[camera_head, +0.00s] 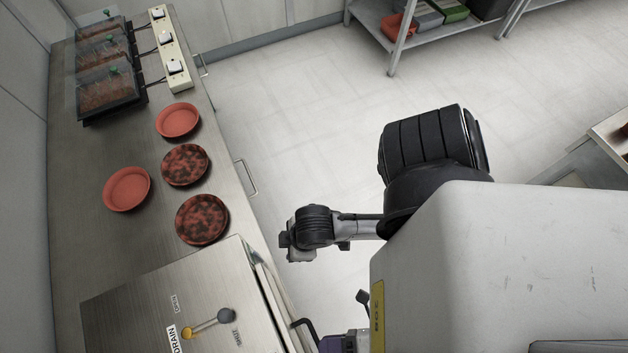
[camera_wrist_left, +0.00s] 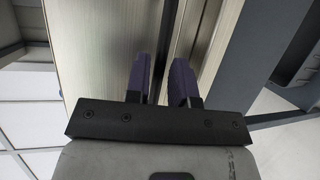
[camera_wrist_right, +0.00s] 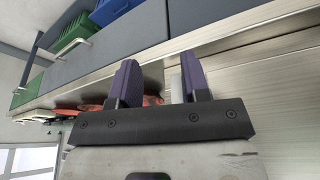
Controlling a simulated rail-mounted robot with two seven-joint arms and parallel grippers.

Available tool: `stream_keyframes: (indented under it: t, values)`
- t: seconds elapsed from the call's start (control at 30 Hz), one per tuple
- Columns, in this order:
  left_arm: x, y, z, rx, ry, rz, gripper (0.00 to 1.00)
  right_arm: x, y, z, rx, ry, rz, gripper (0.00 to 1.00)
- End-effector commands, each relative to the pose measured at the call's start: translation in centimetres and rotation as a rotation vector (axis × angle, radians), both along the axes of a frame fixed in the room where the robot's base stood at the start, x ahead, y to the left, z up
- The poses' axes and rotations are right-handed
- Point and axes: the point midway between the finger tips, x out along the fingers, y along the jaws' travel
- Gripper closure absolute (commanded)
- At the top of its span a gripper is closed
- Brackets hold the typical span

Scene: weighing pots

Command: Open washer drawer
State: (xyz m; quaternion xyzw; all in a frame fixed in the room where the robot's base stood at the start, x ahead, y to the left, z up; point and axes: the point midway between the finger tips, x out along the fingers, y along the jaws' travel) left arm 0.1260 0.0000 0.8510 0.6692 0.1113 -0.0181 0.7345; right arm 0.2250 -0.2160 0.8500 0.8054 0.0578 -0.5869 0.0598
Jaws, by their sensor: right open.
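The washer (camera_head: 150,300) is a brushed-steel box at the lower left in the head view. A lever and a DRAIN label are on its top. A dark curved bar (camera_head: 304,325) shows at its front, beside my left gripper (camera_head: 331,343), cut by the bottom edge. In the left wrist view, the purple fingers of my left gripper (camera_wrist_left: 163,85) stand a narrow gap apart before a steel panel (camera_wrist_left: 100,50) and a dark slot. I cannot tell whether they hold anything. My right gripper (camera_wrist_right: 158,80) is open, its fingers apart near the counter edge, with nothing seen between them.
Several red dishes, one plain (camera_head: 127,188) and one dark-mottled (camera_head: 201,219), stand on the steel counter (camera_head: 80,230). Lidded trays (camera_head: 108,88) and a switch strip (camera_head: 170,50) are farther back. A shelf (camera_head: 395,45) stands across clear floor (camera_head: 300,110).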

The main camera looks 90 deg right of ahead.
Motion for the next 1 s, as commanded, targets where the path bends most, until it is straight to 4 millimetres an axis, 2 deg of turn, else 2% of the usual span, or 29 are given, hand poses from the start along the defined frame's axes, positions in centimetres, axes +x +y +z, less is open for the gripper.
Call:
stream_keyframes:
  t: [0.23, 0.63, 0.87, 1.0]
  values:
    - [2.1, 0.2, -0.4, 0.0, -0.001, 0.0, 0.77, 0.1, -0.2, 0.0, -0.006, -0.002, 0.003, 0.57]
    - [2.5, 0.3, -0.5, 0.0, 0.0, 0.001, 0.77, 0.1, -0.3, 0.0, -0.011, -0.002, 0.006, 0.57]
    - [2.4, 0.3, -0.5, 0.0, 0.0, 0.0, 0.98, 0.1, -0.2, 0.0, -0.007, -0.002, 0.003, 0.57]
    - [2.4, 0.3, -0.4, 0.0, 0.0, 0.0, 1.0, 0.1, -0.1, 0.0, -0.003, -0.002, 0.001, 0.57]
